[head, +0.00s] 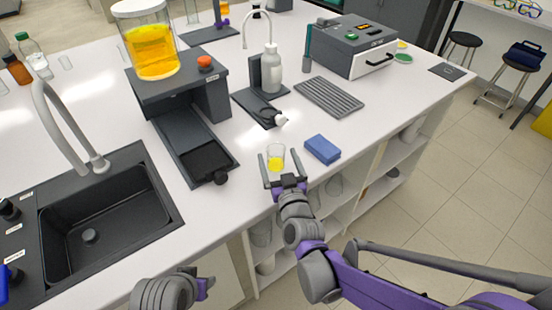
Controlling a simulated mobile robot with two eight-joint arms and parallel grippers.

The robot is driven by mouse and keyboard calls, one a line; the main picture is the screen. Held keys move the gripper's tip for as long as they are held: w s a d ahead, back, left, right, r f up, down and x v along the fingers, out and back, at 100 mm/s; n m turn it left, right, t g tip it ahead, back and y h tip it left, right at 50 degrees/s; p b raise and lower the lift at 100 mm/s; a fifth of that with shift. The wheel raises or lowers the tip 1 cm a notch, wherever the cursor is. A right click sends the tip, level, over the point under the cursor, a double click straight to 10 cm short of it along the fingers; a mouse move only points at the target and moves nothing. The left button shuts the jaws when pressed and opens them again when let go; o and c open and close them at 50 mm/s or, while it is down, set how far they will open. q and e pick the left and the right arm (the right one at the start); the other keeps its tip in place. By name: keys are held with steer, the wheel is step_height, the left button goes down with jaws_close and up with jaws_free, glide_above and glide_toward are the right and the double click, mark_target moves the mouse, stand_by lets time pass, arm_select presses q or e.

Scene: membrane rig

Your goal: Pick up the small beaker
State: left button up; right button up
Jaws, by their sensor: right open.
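The small beaker (276,157) is clear glass with yellow liquid in the bottom. It stands upright on the white bench near its front edge. My right gripper (273,168) is open, with one finger on each side of the beaker. I cannot tell whether the fingers touch the glass. My left arm shows only in part at the bottom edge, and its fingertips are not visible.
A blue sponge-like block (322,149) lies just right of the beaker. A dark rig (187,125) carrying a large jar of yellow liquid (152,48) stands to the left. A white bottle (271,70) and a ribbed grey mat (329,97) are behind. A black sink (104,222) is at left.

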mark_target(278, 159)
steer(key=x, duration=0.3)
steer(key=c, duration=1.5)
steer(key=shift+o, duration=0.2)
steer(key=shift+r, duration=0.15)
